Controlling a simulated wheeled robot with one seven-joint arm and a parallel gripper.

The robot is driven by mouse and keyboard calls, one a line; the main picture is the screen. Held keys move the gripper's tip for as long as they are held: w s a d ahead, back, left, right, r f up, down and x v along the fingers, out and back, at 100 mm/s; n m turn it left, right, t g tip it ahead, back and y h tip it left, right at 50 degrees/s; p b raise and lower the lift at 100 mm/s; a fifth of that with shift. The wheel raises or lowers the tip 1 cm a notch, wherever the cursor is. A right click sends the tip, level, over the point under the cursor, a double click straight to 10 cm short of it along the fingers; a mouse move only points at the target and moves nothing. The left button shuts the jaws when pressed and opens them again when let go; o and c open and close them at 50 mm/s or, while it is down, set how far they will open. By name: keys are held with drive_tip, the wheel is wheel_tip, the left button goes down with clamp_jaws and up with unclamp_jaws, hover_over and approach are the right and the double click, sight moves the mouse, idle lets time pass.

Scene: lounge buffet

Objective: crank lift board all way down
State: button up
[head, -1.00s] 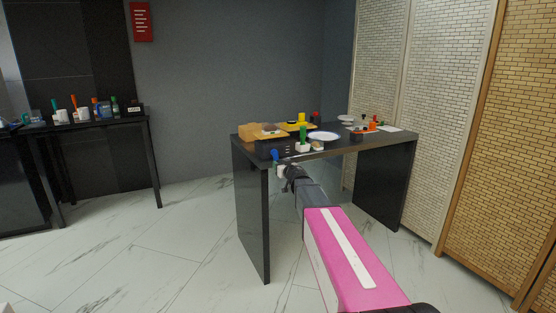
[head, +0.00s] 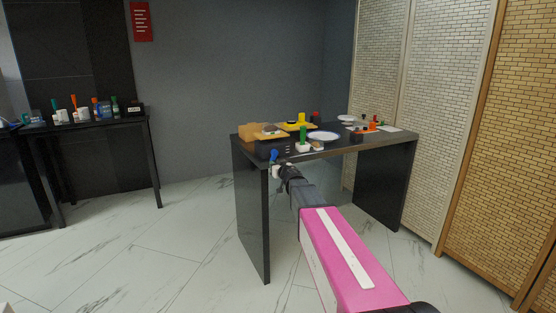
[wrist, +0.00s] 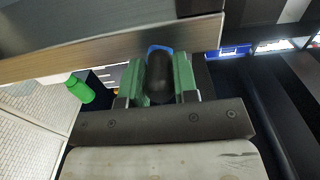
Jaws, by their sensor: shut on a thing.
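The lift board appears to be the tan board (head: 271,135) on a dark box (head: 266,149) at the left front of the black table. A blue part of the crank (head: 274,154) shows at the table's front edge. My gripper (head: 279,171) is there, just below the tabletop. In the wrist view, my gripper's green fingers (wrist: 161,82) are closed on a black crank handle (wrist: 160,90), with blue behind its far end. The rest of the crank is hidden. The board's exact height is hard to tell.
A folding screen (head: 410,90) stands close behind at right.

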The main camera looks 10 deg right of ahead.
drive_tip(key=shift+a+r, duration=0.1)
drive_tip(key=shift+s+a+r, duration=0.3)
drive_tip(key=shift+a+r, duration=0.55)
drive_tip(key=shift+s+a+r, duration=0.1)
drive_tip(key=shift+a+r, duration=0.15)
drive_tip(key=shift+r, duration=1)
